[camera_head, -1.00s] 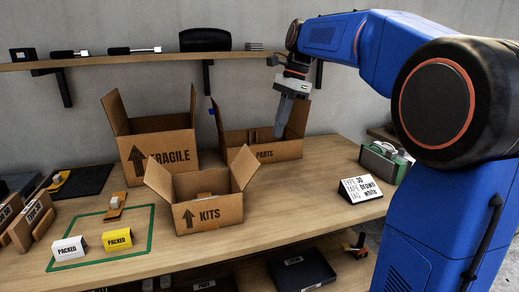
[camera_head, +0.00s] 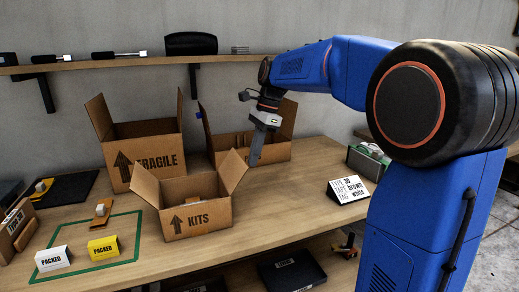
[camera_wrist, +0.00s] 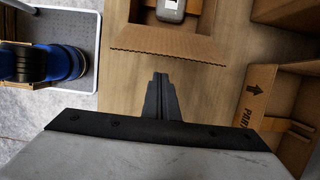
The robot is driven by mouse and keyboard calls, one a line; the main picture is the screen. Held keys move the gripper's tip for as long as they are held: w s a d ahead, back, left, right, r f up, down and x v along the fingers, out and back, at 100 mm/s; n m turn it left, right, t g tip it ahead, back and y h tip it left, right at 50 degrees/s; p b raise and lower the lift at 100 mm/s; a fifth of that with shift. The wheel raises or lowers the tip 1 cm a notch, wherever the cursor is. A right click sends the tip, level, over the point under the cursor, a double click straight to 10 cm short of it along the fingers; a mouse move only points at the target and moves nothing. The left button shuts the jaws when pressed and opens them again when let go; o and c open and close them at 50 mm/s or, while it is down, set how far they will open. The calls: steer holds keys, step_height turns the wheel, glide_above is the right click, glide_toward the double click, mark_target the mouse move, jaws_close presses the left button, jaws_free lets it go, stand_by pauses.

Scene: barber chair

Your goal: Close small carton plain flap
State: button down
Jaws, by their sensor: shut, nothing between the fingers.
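The small carton marked KITS (camera_head: 196,221) stands on the bench with its top open. Its left flap (camera_head: 146,186) and right flap (camera_head: 234,171) stick up and outward. In the wrist view, a plain cardboard flap (camera_wrist: 168,42) of it faces my gripper, and a grey item (camera_wrist: 171,8) lies inside the carton. My gripper (camera_head: 254,162) points down just right of the right flap, over the bench. Its fingers are shut and empty; in the wrist view, the fingertips (camera_wrist: 160,78) lie a little short of the flap's edge. I cannot tell whether they touch it.
The FRAGILE carton (camera_head: 150,158) stands behind left, and the PARTS carton (camera_head: 272,153) behind my gripper. A text sign (camera_head: 350,190) and a green-grey device (camera_head: 368,160) stand to the right. The bench between carton and sign is clear. A shelf (camera_head: 130,67) runs above.

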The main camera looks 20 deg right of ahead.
steer(key=shift+a+r, duration=0.85)
steer(key=shift+a, duration=0.25)
steer(key=shift+a+r, duration=0.1)
